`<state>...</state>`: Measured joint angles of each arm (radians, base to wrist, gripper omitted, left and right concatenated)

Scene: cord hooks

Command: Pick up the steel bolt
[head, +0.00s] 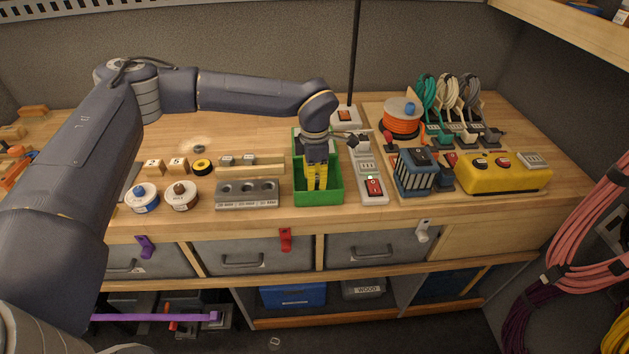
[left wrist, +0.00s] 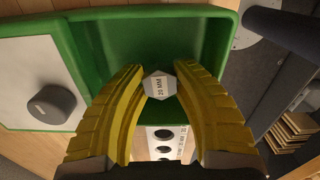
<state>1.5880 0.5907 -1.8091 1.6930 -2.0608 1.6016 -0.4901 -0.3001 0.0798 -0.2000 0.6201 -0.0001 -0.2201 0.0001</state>
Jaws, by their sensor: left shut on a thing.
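The steel bolt (left wrist: 160,86) shows in the left wrist view as a hexagonal head marked 20 MM. My left gripper (left wrist: 160,84) has its yellow ribbed fingers shut on it, one on each side. The bolt's shank is hidden. In the head view my left gripper (head: 317,187) points down into the green tray (head: 319,199), and the bolt itself is hidden there. The green tray (left wrist: 110,28) also lies behind the bolt in the left wrist view. My right gripper is out of view.
A grey block with several holes (head: 247,205) stands left of the tray. A power strip (head: 375,187) with a red switch is close on its right. An orange cord spool (head: 402,126), a blue transformer-like box (head: 415,178) and a yellow box (head: 505,180) stand farther right.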

